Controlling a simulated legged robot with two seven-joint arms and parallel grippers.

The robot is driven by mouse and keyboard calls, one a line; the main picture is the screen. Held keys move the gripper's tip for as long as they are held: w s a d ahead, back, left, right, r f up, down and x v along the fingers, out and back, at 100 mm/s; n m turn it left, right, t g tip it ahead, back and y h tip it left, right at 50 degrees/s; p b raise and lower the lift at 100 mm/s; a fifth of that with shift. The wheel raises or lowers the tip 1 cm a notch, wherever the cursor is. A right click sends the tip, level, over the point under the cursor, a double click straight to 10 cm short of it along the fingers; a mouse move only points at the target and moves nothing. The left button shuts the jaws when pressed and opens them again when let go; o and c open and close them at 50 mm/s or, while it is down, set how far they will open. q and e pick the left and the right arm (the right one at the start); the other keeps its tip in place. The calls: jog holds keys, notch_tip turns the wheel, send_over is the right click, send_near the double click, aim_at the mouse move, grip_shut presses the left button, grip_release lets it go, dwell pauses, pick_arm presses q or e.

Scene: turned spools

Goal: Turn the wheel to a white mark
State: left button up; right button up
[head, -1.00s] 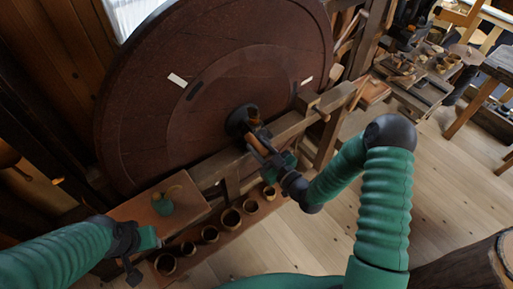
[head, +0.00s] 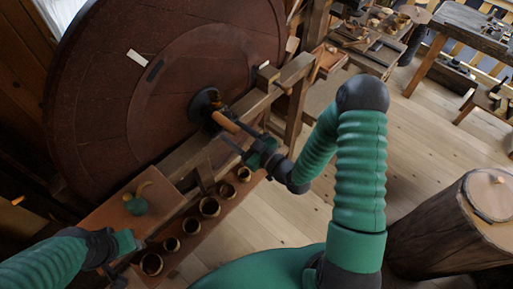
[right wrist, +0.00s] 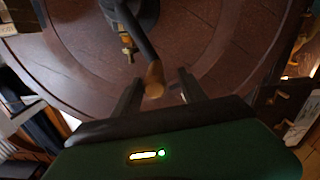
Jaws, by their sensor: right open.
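The large dark red-brown wheel (head: 100,110) stands upright at the left in the head view, with a black hub (head: 203,104). A white mark (head: 137,57) shows on its face, left of the hub, with a dark patch (head: 155,70) beside it. An orange-brown wooden handle (head: 225,123) sticks out near the hub. My right gripper (head: 238,140) is open at the handle's outer end. In the right wrist view the handle's end (right wrist: 155,78) lies between the spread fingers (right wrist: 160,88). My left gripper (head: 140,243) is low at the left; its fingers are unclear.
A wooden beam (head: 262,98) runs in front of the wheel. A tree-stump block (head: 440,225) stands at the right. Benches are at the back right; open floor lies between.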

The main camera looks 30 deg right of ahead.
jog(key=d+p+v, duration=0.1)
jog(key=v, duration=1.1)
jog(key=shift+s+p, duration=0.15)
jog(key=shift+p, duration=0.25)
jog(key=shift+d, duration=0.1)
